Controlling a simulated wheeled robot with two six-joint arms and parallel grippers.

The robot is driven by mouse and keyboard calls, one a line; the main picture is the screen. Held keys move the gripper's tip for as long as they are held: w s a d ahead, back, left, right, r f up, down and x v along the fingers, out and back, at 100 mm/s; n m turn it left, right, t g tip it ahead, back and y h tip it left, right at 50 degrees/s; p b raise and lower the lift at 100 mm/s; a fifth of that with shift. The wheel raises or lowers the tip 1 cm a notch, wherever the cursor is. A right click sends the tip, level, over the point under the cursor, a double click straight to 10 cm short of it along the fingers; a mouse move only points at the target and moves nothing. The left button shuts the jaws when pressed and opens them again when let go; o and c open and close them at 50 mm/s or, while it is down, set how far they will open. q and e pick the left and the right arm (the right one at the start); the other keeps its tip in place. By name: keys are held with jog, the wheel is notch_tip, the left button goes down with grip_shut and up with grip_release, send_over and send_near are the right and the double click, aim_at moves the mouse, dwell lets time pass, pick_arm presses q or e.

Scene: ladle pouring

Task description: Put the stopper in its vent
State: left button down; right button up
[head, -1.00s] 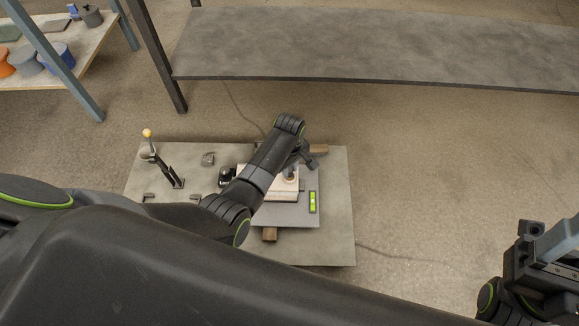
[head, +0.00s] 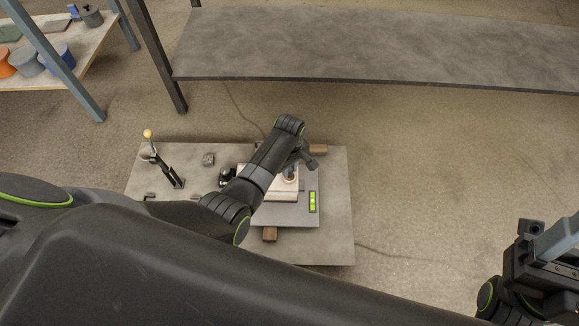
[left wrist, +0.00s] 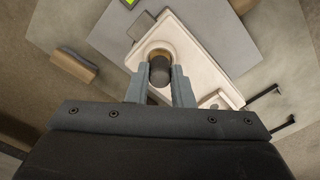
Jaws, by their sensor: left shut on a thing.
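My left gripper (left wrist: 159,92) is shut on the stopper (left wrist: 160,72), a dark grey round plug between its two grey fingers. The stopper is over the round, tan-rimmed vent (left wrist: 151,45) in a cream block (left wrist: 195,57). I cannot tell whether its lower end is inside the vent or just above it. In the head view, my left arm reaches over the cream block (head: 284,196) and partly hides it. My right gripper (head: 540,240) is far off at the lower right, with its fingertips unclear.
The block sits on a grey plate (head: 270,216) with a green level (head: 312,202) on a larger board (head: 335,235). A yellow-knobbed lever (head: 148,134) stands at the left. A dark table (head: 380,45) is behind.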

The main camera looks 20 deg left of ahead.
pick_arm(q)
jog(key=shift+f+b, duration=0.5)
jog(key=shift+f, duration=0.4)
dwell(0.4)
jog(key=c, duration=1.2)
grip_release()
